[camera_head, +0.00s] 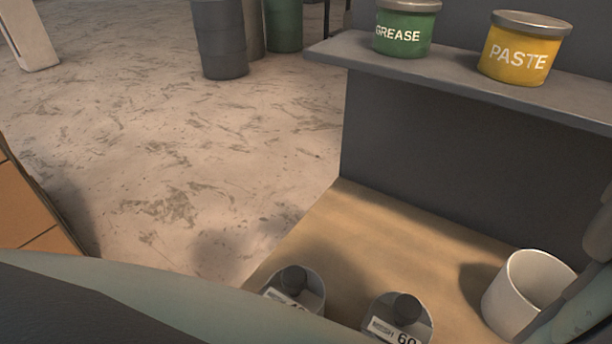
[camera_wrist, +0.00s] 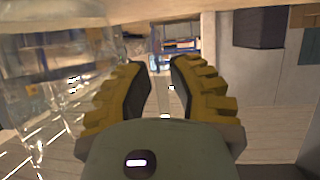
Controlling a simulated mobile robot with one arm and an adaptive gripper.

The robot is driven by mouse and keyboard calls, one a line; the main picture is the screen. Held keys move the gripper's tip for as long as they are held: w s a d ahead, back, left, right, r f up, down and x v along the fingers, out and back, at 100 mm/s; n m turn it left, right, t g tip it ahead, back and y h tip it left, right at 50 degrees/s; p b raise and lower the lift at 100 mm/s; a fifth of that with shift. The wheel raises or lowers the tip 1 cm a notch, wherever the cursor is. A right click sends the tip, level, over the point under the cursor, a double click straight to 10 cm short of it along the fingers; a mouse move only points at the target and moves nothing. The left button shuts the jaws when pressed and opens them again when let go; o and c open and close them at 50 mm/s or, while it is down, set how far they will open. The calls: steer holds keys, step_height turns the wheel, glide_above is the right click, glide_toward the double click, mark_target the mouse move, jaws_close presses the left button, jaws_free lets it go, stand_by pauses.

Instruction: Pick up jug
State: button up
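A clear, glassy vessel (camera_wrist: 50,85) fills the left side of the wrist view, close to the camera and cut off by the frame edge. It may be the jug, but I see no handle or spout clearly. My gripper (camera_wrist: 158,75) shows in the wrist view with two yellow and black fingers apart and nothing held between them. The clear vessel is left of the left finger; I cannot tell whether they touch. In the head view I make out neither a clear jug nor my gripper's fingers.
A white open container (camera_head: 510,300) stands on the wooden worktop (camera_head: 400,235). Two round containers, one labelled 60 (camera_head: 420,318), stand at its near edge. A green GREASE tin (camera_head: 405,35) and a yellow PASTE tin (camera_head: 517,58) sit on the grey shelf (camera_head: 455,75). Open floor lies left.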

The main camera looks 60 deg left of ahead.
steer(key=shift+w, duration=0.15)
jaws_close()
steer(key=shift+d, duration=0.1)
stand_by(0.3)
